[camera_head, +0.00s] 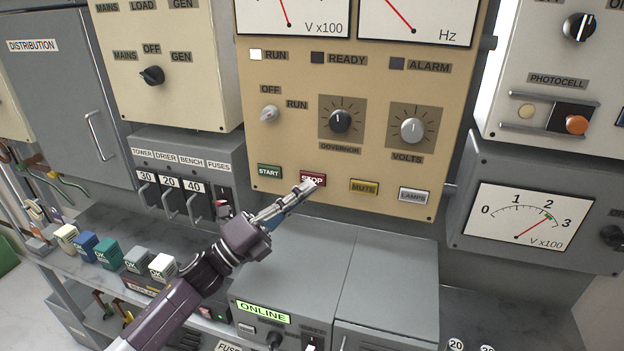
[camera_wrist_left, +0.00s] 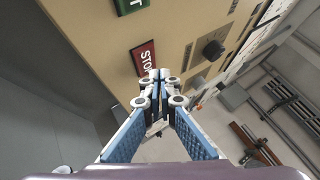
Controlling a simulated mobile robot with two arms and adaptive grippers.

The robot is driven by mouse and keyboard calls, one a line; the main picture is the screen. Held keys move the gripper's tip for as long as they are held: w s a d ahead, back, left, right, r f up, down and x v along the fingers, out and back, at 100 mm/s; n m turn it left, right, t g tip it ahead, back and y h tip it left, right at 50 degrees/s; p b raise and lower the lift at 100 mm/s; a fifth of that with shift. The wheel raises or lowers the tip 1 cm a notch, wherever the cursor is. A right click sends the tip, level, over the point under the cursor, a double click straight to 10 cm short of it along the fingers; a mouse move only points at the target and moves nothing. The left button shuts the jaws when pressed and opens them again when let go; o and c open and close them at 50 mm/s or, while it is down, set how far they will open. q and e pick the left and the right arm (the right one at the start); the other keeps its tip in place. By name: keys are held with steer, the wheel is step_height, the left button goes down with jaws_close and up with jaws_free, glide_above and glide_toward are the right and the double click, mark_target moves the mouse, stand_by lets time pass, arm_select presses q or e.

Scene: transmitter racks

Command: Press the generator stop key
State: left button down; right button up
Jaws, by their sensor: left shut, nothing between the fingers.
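The red STOP key (camera_head: 313,179) sits in the lower row of the tan generator panel (camera_head: 290,150), between the green START key (camera_head: 269,171) and the yellow MUTE key (camera_head: 363,187). My left gripper (camera_head: 308,187) is shut and empty, with its fingertips at the lower edge of the STOP key, partly covering it. In the left wrist view the closed fingertips (camera_wrist_left: 160,75) lie right beside the red STOP key (camera_wrist_left: 143,57). I cannot tell whether they touch it. The START key (camera_wrist_left: 130,4) is at the top there. My right gripper is not in view.
The LAMPS key (camera_head: 414,196) is right of MUTE. The RUN lamp (camera_head: 256,54) is white; READY and ALARM are dark. Fuse levers (camera_head: 168,195) and several coloured blocks are at left.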

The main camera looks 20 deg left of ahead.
arm_select(q)
steer(key=s+p, duration=0.1)
steer(key=s, duration=0.4)
steer(key=shift+a, duration=0.1)
stand_by(0.7)
